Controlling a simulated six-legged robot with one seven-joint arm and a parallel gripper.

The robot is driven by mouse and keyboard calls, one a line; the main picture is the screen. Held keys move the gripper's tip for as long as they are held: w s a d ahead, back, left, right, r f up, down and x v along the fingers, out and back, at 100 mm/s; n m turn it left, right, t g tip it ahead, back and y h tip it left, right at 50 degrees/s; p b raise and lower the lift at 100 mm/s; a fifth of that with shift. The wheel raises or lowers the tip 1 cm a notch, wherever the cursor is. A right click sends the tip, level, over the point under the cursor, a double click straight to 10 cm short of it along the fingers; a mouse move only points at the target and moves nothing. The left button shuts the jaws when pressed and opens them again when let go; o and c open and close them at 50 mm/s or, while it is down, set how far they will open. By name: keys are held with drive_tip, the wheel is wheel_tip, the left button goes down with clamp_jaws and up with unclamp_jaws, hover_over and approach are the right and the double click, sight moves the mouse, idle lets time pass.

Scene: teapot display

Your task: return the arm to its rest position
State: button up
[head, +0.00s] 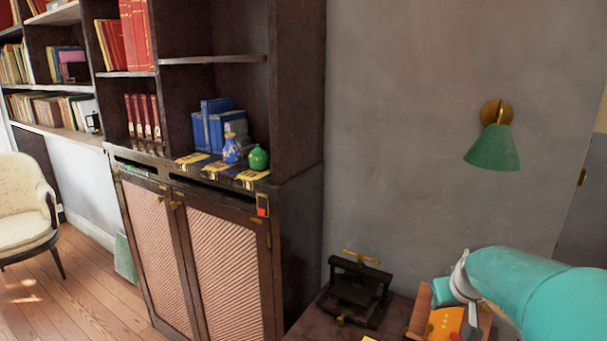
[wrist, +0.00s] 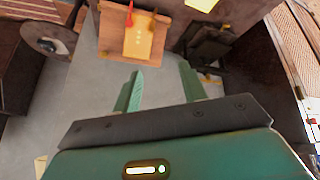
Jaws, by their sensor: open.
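My gripper (wrist: 161,85) shows in the wrist view with its two green fingers spread apart and nothing between them. Grey floor-like surface shows beyond the fingertips. In the head view my teal arm (head: 540,285) reaches in from the lower right, bent over the dark table; the fingers cannot be made out clearly there. A green pot (head: 258,157) and a blue patterned vase (head: 232,149) stand on the cabinet ledge, well to the left of my arm.
A wooden stand with an orange-yellow sheet (head: 445,323) lies close beside my arm; it also shows in the wrist view (wrist: 112,35). A black press (head: 356,293) stands to its left on the table. A green wall lamp (head: 492,150) hangs above. Open floor lies left.

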drive_tip(key=s+a+r+y, duration=0.1)
drive_tip(key=s+a+r, duration=0.2)
drive_tip(key=s+a, duration=1.5)
drive_tip(key=shift+s+n+g+y, duration=0.3)
drive_tip(key=shift+s+y, duration=0.1)
drive_tip(key=shift+s, duration=0.15)
